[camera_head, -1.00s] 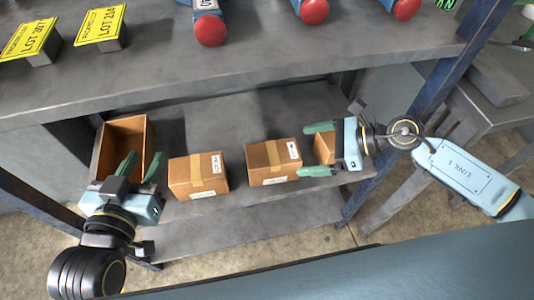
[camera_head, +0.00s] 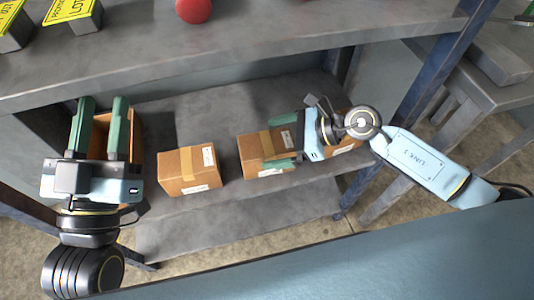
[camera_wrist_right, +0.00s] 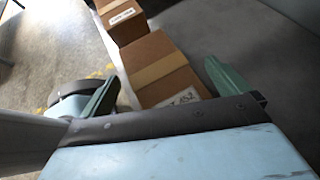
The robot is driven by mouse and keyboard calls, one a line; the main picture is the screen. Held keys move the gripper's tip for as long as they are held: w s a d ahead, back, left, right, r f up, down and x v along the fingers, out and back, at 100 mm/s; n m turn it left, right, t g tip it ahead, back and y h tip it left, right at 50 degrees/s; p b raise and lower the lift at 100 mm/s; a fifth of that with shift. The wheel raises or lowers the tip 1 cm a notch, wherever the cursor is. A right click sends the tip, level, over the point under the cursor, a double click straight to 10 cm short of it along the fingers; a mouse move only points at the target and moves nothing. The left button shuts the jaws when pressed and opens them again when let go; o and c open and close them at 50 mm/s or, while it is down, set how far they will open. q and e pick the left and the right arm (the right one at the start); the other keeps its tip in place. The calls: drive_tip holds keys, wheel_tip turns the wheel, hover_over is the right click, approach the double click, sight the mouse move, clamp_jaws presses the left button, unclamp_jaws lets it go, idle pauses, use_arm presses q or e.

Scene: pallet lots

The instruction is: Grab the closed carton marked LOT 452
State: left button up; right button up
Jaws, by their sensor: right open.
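Three closed brown cartons stand on the lower shelf. The right one (camera_head: 346,146) is mostly hidden by my right gripper. My right gripper (camera_head: 282,141) is open, its green fingers at the right side of the middle carton. In the right wrist view this carton (camera_wrist_right: 160,66) lies ahead between the open fingers; whether they touch it I cannot tell. My left gripper (camera_head: 101,112) is open and empty before an open-topped carton (camera_head: 137,140).
The upper shelf (camera_head: 230,50) overhangs the back of the lower shelf (camera_head: 225,112). It carries yellow lot signs (camera_head: 70,10) and a red knob (camera_head: 194,10). A blue post (camera_head: 432,85) stands at the right. Bare shelf lies behind the closed cartons.

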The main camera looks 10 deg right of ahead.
drive_tip(key=shift+a, duration=0.15)
drive_tip(key=shift+c, duration=0.4)
drive_tip(key=shift+f, duration=0.15)
drive_tip(key=c, duration=1.8)
drive_tip(key=shift+o, duration=0.2)
